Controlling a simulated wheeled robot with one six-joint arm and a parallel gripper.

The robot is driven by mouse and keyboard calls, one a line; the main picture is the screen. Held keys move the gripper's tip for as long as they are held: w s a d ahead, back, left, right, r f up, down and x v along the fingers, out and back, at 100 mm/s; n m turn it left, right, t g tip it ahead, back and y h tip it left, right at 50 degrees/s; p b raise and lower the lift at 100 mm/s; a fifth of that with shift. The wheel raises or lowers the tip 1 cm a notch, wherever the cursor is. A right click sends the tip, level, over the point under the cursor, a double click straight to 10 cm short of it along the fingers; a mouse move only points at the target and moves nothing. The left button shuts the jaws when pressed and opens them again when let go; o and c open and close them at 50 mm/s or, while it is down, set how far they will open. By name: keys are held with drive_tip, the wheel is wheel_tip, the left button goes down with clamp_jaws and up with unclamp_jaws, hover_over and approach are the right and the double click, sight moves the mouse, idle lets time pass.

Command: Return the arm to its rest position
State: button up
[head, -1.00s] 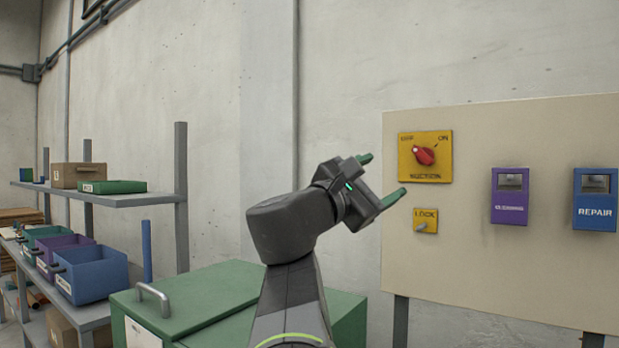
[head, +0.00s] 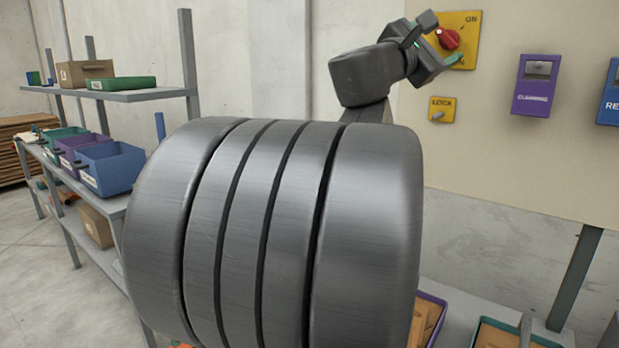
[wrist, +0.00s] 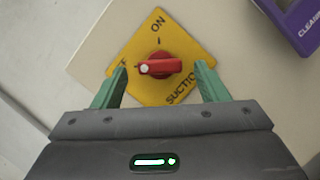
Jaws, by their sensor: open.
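My gripper (head: 442,40) is at the end of my raised, bent arm, in front of the yellow suction plate (head: 464,20) at the top of the head view. In the wrist view, the green fingers of my gripper (wrist: 162,69) are apart, with nothing held between them. The red knob (wrist: 160,67) on the yellow plate shows between the fingertips, with a visible gap on each side. Its white mark is at its left end, on the side of the partly hidden OFF label.
A yellow lock switch (head: 442,110), a purple cleaning box (head: 534,85) and a blue repair box (head: 611,92) are on the beige panel (head: 500,160). A shelf rack (head: 140,95) with blue (head: 110,168) and other bins stands left. Floor shows at lower left.

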drive_tip(key=shift+x, duration=1.05)
drive_tip(key=shift+s+a, duration=0.1)
drive_tip(key=shift+a, duration=0.05)
